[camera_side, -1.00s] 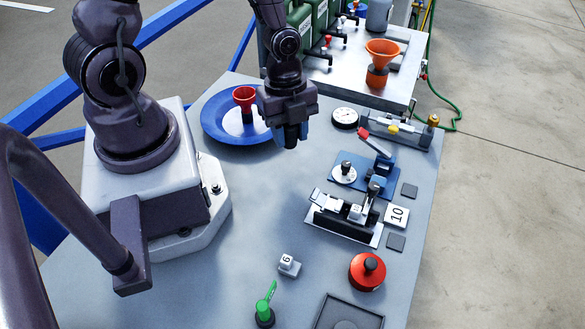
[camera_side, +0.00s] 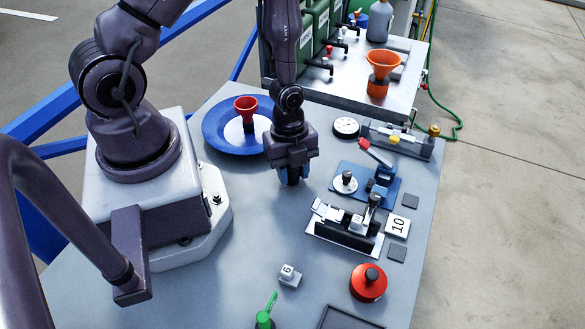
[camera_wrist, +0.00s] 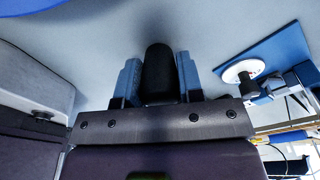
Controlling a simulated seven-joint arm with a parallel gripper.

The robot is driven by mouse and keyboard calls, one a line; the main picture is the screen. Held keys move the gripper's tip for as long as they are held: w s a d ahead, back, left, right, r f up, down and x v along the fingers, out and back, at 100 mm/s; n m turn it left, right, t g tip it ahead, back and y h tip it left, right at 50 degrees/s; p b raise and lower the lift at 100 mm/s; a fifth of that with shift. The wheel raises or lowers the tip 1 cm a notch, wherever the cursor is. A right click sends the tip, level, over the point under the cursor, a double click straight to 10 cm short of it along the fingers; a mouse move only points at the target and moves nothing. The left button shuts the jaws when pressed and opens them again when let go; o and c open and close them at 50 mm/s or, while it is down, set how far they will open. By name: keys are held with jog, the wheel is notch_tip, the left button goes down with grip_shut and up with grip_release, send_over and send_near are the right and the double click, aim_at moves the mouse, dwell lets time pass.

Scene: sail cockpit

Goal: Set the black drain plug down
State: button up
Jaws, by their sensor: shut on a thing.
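The black drain plug (camera_wrist: 158,72) shows in the wrist view as a dark rounded cylinder between two blue fingers. My gripper (camera_side: 292,178) is shut on it. In the side view my gripper is low over the grey table (camera_side: 262,235), right of the blue dish and left of the blue fixture. The plug is mostly hidden by the fingers in the side view. I cannot tell whether its lower end touches the table.
A blue dish (camera_side: 212,133) with a red funnel (camera_side: 246,105) is behind my gripper to the left. A blue fixture plate (camera_side: 350,172) with a red lever, a clamp block (camera_side: 343,232), a gauge (camera_side: 346,127) and a red canister (camera_side: 368,283) stand to the right.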

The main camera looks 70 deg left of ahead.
jog(key=shift+f, duration=0.15)
jog(key=o, duration=0.9)
notch_tip(320, 180, up, 25)
jog(key=a+n+t+y, duration=0.2)
jog(key=n+t+y, duration=0.1)
jog(key=n, duration=0.6)
jog(key=s+d+r+n+t+h, duration=0.1)
jog(key=s+r+n+t, duration=0.1)
jog(key=s+r+n, duration=0.3)
notch_tip(320, 180, up, 4)
jog(key=n, duration=0.4)
jog(key=shift+s+d+r+t, duration=0.15)
jog(key=shift+s+d+t, duration=0.1)
jog(key=shift+d+t, duration=0.1)
